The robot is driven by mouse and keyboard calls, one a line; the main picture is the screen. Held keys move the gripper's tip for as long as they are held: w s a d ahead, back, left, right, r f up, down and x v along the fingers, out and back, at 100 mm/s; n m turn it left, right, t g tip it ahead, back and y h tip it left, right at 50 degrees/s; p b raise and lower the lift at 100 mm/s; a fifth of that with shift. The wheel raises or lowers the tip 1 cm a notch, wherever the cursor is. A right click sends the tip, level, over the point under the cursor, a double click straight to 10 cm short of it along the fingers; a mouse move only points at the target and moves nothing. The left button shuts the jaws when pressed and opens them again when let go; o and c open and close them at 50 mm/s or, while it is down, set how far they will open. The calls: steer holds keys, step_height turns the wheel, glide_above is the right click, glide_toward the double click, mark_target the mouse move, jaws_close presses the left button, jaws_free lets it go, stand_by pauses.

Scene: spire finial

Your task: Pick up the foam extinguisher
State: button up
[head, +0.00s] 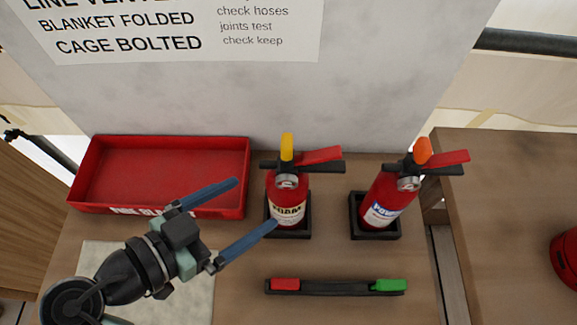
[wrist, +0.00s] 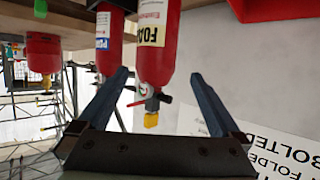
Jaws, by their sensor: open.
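The foam extinguisher (head: 287,188) is red with a cream label and a yellow top piece. It stands upright in a black square holder, and its red lever points right. In the wrist view it appears inverted (wrist: 158,62), its label partly reading "FOA". My gripper (head: 256,204) has two blue fingers, spread apart, just left of the extinguisher in the head view. The near fingertip reaches its left edge there. In the wrist view my gripper (wrist: 158,74) has the extinguisher lined up between its fingers. I cannot tell whether either finger touches it.
A second extinguisher (head: 388,198), with a blue-printed label and orange top, stands tilted in a holder to the right. A red tray (head: 160,170) lies at back left. A black bar (head: 338,287) with red and green ends lies in front. A wall stands behind.

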mark_target(271, 194)
steer(key=x, duration=0.6)
steer(key=shift+d+f, duration=0.1)
steer(key=shift+d, duration=0.25)
steer(key=shift+r+x, duration=0.15)
steer(key=shift+x, duration=1.3)
steer(key=shift+r+x, duration=0.15)
steer(key=shift+x, duration=1.35)
steer(key=shift+d, duration=0.1)
jaws_close()
steer(key=shift+w+r, duration=0.1)
steer(key=shift+r, duration=0.2)
